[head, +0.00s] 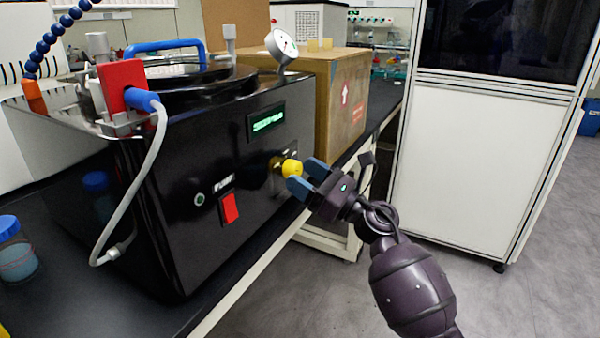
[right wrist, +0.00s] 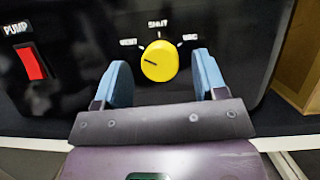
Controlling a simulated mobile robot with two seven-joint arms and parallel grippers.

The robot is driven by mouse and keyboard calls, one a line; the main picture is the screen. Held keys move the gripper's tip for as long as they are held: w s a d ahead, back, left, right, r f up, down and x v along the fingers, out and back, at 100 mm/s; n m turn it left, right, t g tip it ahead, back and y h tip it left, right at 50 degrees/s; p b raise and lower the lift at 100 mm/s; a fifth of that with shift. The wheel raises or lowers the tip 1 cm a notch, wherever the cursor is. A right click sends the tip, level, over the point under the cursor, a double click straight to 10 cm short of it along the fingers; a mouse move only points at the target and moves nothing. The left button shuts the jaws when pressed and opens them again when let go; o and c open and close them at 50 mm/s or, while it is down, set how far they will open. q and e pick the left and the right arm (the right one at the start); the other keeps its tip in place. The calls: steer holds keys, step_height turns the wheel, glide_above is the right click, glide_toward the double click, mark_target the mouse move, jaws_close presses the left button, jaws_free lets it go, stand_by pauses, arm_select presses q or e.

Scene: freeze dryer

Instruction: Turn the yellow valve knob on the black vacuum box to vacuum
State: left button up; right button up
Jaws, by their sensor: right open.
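The yellow valve knob (head: 291,167) is on the front of the black vacuum box (head: 180,170). In the right wrist view the yellow knob (right wrist: 159,60) sits below the labels VENT, SHUT and VAC. A dark mark on its face points left, toward the VENT side. My right gripper (head: 304,178) is open in front of the knob. In the right wrist view the blue fingers of my right gripper (right wrist: 163,75) stand apart, one on each side of the knob, with gaps between. My left gripper is not in view.
A red PUMP switch (right wrist: 33,62) is left of the knob. A cardboard box (head: 345,100) stands right of the vacuum box on the dark bench. A pale hose (head: 135,190) hangs at the box's left. A white cabinet (head: 470,160) stands behind. Floor space is clear at lower right.

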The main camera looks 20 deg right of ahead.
steer(key=shift+w+a+r, duration=0.25)
steer(key=shift+w+a, duration=0.15)
steer(key=shift+w, duration=0.15)
